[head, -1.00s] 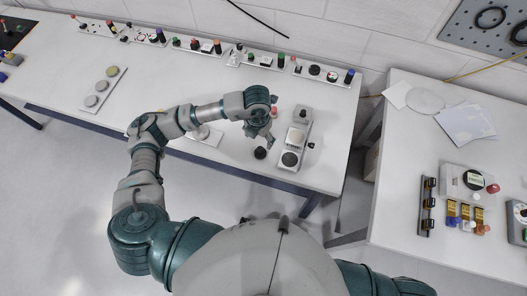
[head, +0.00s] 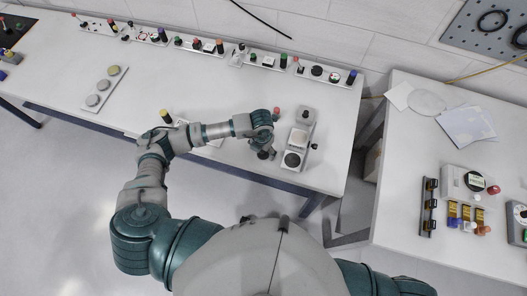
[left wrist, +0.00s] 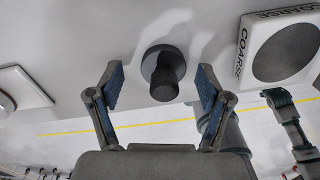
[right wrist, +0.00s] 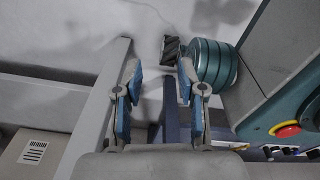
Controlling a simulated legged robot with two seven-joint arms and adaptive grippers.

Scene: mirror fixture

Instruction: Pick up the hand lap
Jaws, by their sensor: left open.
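The hand lap, a dark round base with a black knob (left wrist: 162,76), stands on the white bench top in the left wrist view. In the head view only a dark bit of it (head: 262,155) shows under my left gripper (head: 269,152). My left gripper (left wrist: 160,84) is open, with its two blue-padded fingers apart on either side of the knob, not visibly touching it. My right gripper (right wrist: 159,68) is open and empty, low beside a bench edge and leg.
A pale plate marked COARSE with a dark disc (left wrist: 288,52) lies right of the hand lap; it belongs to a long fixture (head: 299,138) in the head view. A red-topped piece (head: 277,111) stands behind my gripper. Several small parts line the bench's back edge.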

